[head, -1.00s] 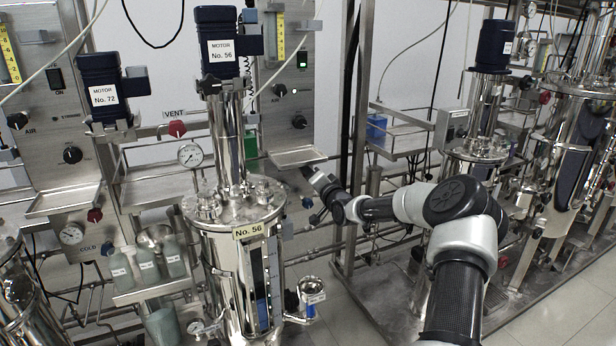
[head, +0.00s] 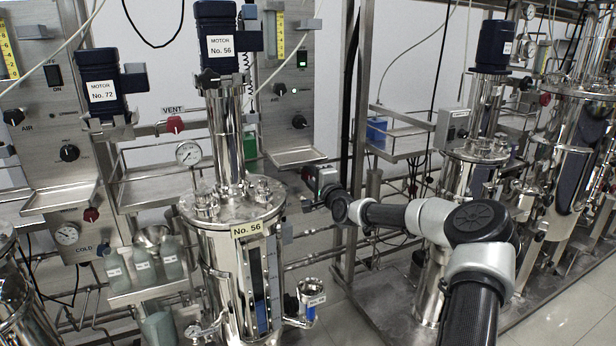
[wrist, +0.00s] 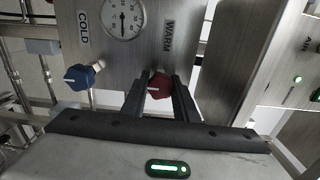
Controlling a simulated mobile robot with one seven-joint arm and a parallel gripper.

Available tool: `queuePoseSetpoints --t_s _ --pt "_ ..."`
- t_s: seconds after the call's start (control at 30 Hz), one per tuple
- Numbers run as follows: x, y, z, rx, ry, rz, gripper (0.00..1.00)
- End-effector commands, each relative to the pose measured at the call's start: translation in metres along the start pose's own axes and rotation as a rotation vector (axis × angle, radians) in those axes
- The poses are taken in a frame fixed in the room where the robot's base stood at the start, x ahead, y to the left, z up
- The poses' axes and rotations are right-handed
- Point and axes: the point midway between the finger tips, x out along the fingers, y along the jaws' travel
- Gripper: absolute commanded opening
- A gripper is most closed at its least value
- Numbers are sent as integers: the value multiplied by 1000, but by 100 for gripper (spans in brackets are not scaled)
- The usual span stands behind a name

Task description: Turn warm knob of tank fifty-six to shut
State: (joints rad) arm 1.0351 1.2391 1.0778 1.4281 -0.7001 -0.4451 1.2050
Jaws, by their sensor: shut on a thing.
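Tank fifty-six (head: 230,265) stands left of centre in the head view, a steel vessel labelled No. 56. In the wrist view the red warm knob (wrist: 159,86) sits on a steel panel below the word WARM. My gripper (wrist: 160,88) has one finger on each side of this knob and is shut on it. A pale pointer mark shows on the knob's left part.
A blue cold knob (wrist: 80,77) is left of the warm knob, with a round gauge (wrist: 122,18) between and above them. Pipes run at the left of the wrist view. In the head view a small steel tray (head: 297,157) juts out just above my gripper.

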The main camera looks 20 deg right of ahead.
Motion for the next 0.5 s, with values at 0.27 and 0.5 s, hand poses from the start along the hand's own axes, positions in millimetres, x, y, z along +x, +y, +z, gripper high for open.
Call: queuePoseSetpoints --t_s 0.27,0.5 --pt "0 0 0 21 0 1 5" --pt "0 0 0 20 0 0 29"
